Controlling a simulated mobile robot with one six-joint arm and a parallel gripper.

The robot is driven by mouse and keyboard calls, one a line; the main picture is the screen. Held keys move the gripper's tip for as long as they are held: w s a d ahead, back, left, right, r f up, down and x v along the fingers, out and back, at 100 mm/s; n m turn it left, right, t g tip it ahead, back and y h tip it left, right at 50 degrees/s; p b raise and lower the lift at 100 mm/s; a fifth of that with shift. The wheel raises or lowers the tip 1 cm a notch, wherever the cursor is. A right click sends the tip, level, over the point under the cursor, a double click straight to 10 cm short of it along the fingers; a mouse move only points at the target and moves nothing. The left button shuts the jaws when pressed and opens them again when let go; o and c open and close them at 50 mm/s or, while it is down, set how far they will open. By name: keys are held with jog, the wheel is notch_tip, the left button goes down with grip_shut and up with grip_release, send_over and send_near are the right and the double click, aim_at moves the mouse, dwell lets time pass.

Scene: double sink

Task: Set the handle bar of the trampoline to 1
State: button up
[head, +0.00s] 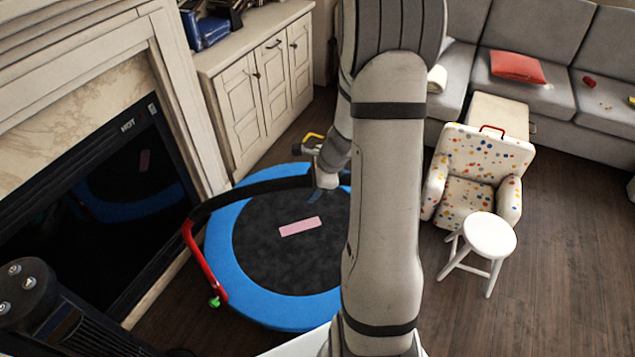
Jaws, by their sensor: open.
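The trampoline (219,253) stands on the floor left of centre, with a blue rim and a dark round mat. Its handle bar (250,187) has a dark padded top and a red leg (204,262) at the left with a green tip. The bar arcs over the trampoline's far left side. My gripper (316,196) is open beside the right part of the bar and above the mat. It is small in view, and I cannot tell whether it touches the bar. My arm hides the bar's right end and the trampoline's right side.
A pink striped pad (300,227) lies on the mat. A fireplace (110,200) and white cabinet (262,85) border the left. A spotted chair (475,180), white stool (488,236) and grey sofa (595,105) stand at right. The lower right floor is clear.

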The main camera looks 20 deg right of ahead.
jog(key=v, duration=0.7)
jog(key=shift+s+d+r+p, duration=0.1)
jog(key=shift+d+r+p, duration=0.05)
jog(key=shift+r+p, duration=0.2)
jog(key=s+a+r+n+h, duration=0.3)
jog(key=s+a+r+n, duration=1.1)
jog(key=n, duration=0.7)
jog(key=s, duration=0.3)
jog(key=shift+s+n+g+h, duration=0.3)
jog(key=shift+g, duration=0.1)
jog(key=shift+r, duration=0.1)
jog(key=shift+d, duration=0.4)
